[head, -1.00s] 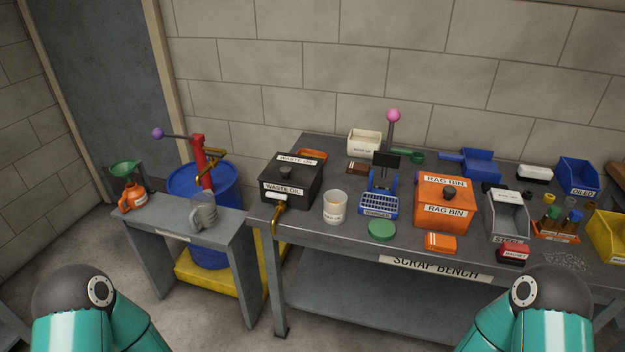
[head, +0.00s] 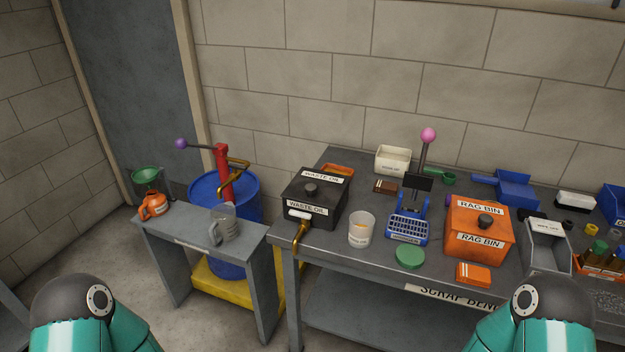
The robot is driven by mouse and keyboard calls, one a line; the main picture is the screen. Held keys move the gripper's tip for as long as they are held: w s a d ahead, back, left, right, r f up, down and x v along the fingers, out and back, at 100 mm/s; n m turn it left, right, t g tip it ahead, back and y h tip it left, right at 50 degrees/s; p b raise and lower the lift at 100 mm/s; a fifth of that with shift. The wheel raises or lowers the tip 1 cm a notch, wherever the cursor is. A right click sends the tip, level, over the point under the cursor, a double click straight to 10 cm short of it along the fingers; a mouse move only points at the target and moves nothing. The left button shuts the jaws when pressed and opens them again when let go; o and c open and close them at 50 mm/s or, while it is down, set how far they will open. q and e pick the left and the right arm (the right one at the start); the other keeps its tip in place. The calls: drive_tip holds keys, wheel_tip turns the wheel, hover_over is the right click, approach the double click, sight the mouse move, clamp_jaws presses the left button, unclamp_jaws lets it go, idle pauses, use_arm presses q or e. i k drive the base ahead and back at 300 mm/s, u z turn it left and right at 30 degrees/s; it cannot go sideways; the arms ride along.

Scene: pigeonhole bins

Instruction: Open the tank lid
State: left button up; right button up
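The waste oil tank (head: 302,216) is a black box labelled "WASTE OIL" at the left end of the scrap bench. My two teal arms show only at the bottom left and bottom right corners, well apart from the tank. Neither gripper is in view.
Right of the tank stand a white cup (head: 361,229), a blue press (head: 408,222) with a pink-knobbed lever and an orange rag bin (head: 478,228). Left, a small grey table (head: 182,229) holds a clear jug (head: 224,226) and an orange oil can (head: 155,206), before a blue drum (head: 248,197).

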sight(310, 186)
drive_tip(key=z, duration=0.15)
drive_tip(key=i, duration=0.75)
drive_tip(key=u, duration=1.65)
drive_tip(key=k, duration=0.85)
drive_tip(key=z, duration=0.4)
drive_tip(key=i, duration=0.95)
drive_tip(key=z, duration=0.1)
